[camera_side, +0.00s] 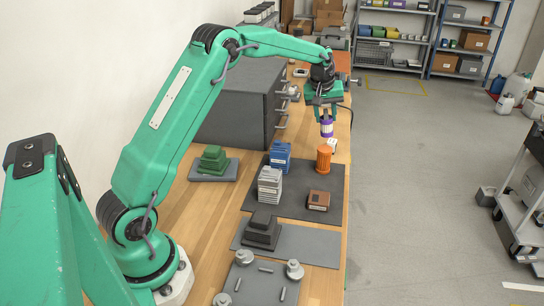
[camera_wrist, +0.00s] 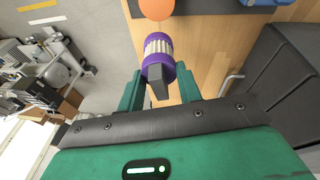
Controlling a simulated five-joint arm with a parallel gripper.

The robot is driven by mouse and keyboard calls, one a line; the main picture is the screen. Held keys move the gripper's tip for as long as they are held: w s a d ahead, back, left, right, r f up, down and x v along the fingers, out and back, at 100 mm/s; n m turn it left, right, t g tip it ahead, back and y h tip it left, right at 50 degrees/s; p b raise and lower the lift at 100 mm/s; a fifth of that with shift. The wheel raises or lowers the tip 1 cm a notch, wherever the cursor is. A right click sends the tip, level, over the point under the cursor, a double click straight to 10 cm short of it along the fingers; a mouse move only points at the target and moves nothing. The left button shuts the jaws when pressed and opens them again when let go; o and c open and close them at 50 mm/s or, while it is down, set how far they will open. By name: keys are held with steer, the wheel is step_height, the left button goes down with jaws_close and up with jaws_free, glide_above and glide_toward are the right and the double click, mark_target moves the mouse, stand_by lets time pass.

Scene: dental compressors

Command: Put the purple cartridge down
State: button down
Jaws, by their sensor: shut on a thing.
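The purple cartridge (camera_side: 326,127) has a white band around its middle and hangs upright in my gripper (camera_side: 326,108), above the right edge of the wooden bench. In the wrist view the purple cartridge (camera_wrist: 158,50) sits between the two green fingers of my gripper (camera_wrist: 157,88), which is shut on it. An orange ribbed cylinder (camera_side: 323,157) stands on the dark mat just in front of it; its round top also shows in the wrist view (camera_wrist: 156,9).
The dark mat (camera_side: 285,204) bears a blue block (camera_side: 280,155), a grey ribbed block (camera_side: 269,184) and a brown box (camera_side: 318,200). A dark cabinet (camera_side: 235,112) stands to the left. Bare wood (camera_side: 225,215) shows left of the mat.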

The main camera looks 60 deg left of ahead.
steer(key=s+d+r+m+h, duration=0.1)
steer(key=s+d+m, duration=0.3)
steer(key=d, duration=0.7)
steer(key=s+d+r+m, duration=0.2)
steer(key=s+d, duration=0.4)
steer(key=d, duration=0.5)
steer(key=s+d+f+m, duration=0.1)
steer(key=s+d+m, duration=0.1)
steer(key=s+d, duration=0.35)
steer(key=s+d+f+m+h, duration=0.1)
steer(key=s+d+m, duration=0.15)
steer(key=s, duration=0.65)
steer(key=s+d+m, duration=0.2)
steer(key=s+d, duration=0.3)
steer(key=s, duration=0.3)
steer(key=w+a+f, duration=0.7)
steer(key=w+a, duration=0.1)
steer(key=w, duration=0.1)
steer(key=shift+a+f, duration=0.15)
steer(key=shift+a, duration=0.1)
steer(key=shift+s+f, duration=0.1)
steer(key=shift+f, duration=1.9)
steer(key=shift+f, duration=0.15)
